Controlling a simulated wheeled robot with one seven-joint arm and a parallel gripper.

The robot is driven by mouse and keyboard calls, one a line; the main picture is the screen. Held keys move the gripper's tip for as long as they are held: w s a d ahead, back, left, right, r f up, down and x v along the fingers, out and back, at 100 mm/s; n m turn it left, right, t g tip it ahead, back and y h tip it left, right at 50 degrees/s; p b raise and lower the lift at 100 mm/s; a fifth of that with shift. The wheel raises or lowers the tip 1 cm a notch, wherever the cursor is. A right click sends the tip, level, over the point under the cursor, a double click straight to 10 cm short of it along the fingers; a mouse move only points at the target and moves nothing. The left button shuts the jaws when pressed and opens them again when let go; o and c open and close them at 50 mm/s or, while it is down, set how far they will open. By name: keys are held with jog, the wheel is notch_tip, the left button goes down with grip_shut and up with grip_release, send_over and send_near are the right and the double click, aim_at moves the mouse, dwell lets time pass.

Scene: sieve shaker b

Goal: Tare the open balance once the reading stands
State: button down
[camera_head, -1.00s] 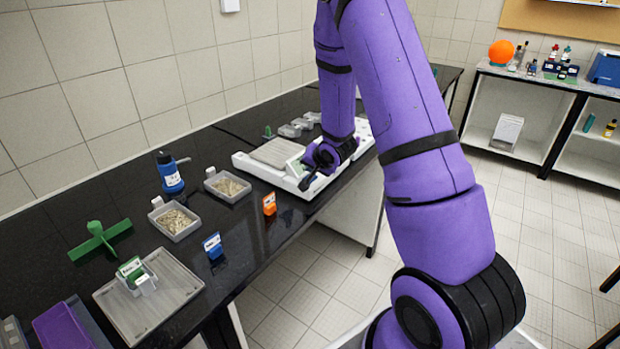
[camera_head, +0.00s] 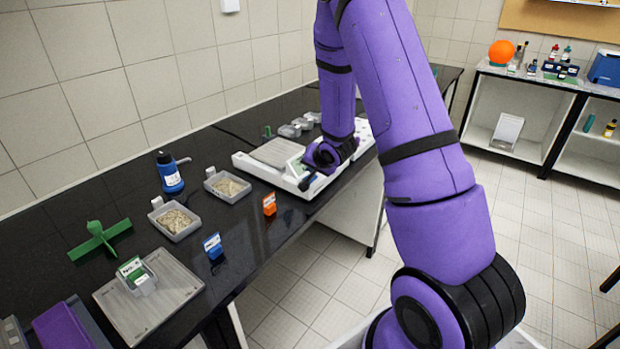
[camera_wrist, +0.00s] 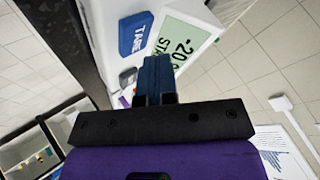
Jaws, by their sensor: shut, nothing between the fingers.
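The open balance (camera_head: 246,163) is a white unit with a grey pan (camera_head: 277,152) on the black bench. In the wrist view its pale green display (camera_wrist: 186,40) shows a reading starting "-20.0", with letters "STA" below; the rest is covered by my fingers. The blue TARE button (camera_wrist: 137,34) lies just left of the display. My gripper (camera_wrist: 155,62) is shut and empty, with its fingertips over the balance's front panel. In the picture the tips are beside the TARE button, below and right of it; contact cannot be told.
On the bench are a blue bottle (camera_head: 170,175), two trays of grains (camera_head: 176,236), blue (camera_head: 213,247) and orange (camera_head: 269,204) label stands, and a green cross-shaped piece (camera_head: 98,240). A flat grey plate (camera_head: 178,277) is at the near end. Several grey pieces stand behind the balance.

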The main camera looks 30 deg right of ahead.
jog(key=shift+f, duration=0.15)
jog(key=shift+f, duration=0.25)
jog(key=shift+f, duration=0.45)
dwell(1.1)
jog(key=shift+r, duration=0.85)
jog(key=shift+r, duration=0.15)
jog(key=shift+r, duration=2.4)
